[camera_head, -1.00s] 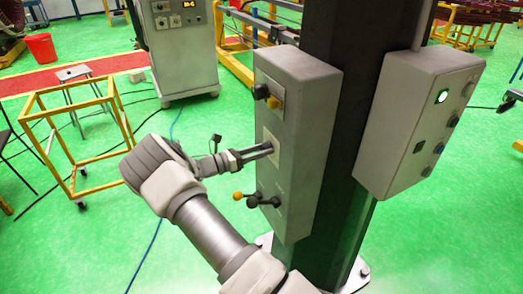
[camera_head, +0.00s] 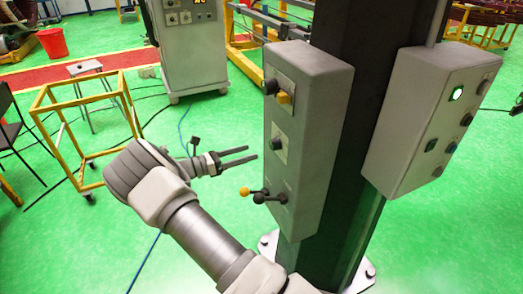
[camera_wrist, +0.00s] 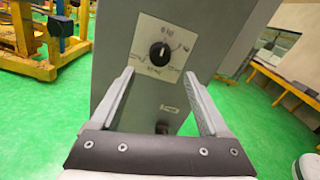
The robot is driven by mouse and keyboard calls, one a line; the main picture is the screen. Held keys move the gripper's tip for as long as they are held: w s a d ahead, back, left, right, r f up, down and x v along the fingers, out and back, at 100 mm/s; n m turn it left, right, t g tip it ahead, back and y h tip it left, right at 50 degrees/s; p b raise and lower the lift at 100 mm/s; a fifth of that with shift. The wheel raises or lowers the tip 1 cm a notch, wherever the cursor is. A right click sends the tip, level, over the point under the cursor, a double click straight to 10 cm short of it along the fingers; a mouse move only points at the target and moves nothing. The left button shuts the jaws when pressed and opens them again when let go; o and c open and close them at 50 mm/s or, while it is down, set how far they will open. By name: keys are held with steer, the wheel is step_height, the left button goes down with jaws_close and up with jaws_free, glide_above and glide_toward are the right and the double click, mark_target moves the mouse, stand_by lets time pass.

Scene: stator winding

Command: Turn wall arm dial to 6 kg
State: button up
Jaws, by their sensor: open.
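The dial is a round black knob (camera_wrist: 160,53) on a pale square plate with small markings, in the upper middle of the wrist view. A white line on the knob points up towards a label that looks like "6 kg", though the print is blurred. In the head view the dial (camera_head: 277,145) sits midway up the front of the grey wall box (camera_head: 310,125). My gripper (camera_head: 252,153) is open and empty, just left of the box and apart from the dial. In the wrist view my gripper (camera_wrist: 160,88) has its fingers spread on both sides below the knob.
Above the dial is a yellow and black switch (camera_head: 283,97). Below it, levers with a yellow knob (camera_head: 244,191) and a black knob (camera_head: 258,198) stick out near my gripper. A second control box (camera_head: 400,150) is on the right of the dark column (camera_head: 345,225).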

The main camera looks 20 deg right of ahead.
steer(key=a, duration=0.8)
steer(key=shift+s+a+b, duration=0.15)
steer(key=shift+a+b, duration=0.15)
steer(key=shift+b, duration=0.1)
steer(key=s+d+r+m+g+y, duration=0.1)
steer(key=s+d+r+m+y, duration=0.2)
steer(key=s+r+m+y, duration=0.3)
steer(key=s+d+r+m+g+y, duration=0.1)
steer(key=s+d+r+m+y, duration=0.35)
steer(key=s, duration=0.25)
steer(key=s+a+r+m+t+y, duration=0.2)
steer(key=s+m, duration=0.1)
steer(key=s, duration=0.3)
steer(key=s+a+r+m+t+y, duration=0.2)
steer(key=s+r+m+y, duration=0.1)
steer(key=s, duration=0.4)
steer(key=s+a+r+m+t+y, duration=0.2)
steer(key=s+m+t, duration=0.1)
steer(key=s+m, duration=0.2)
steer(key=shift+s+a+r, duration=0.25)
steer(key=shift+s+r, duration=0.1)
steer(key=shift+s, duration=0.55)
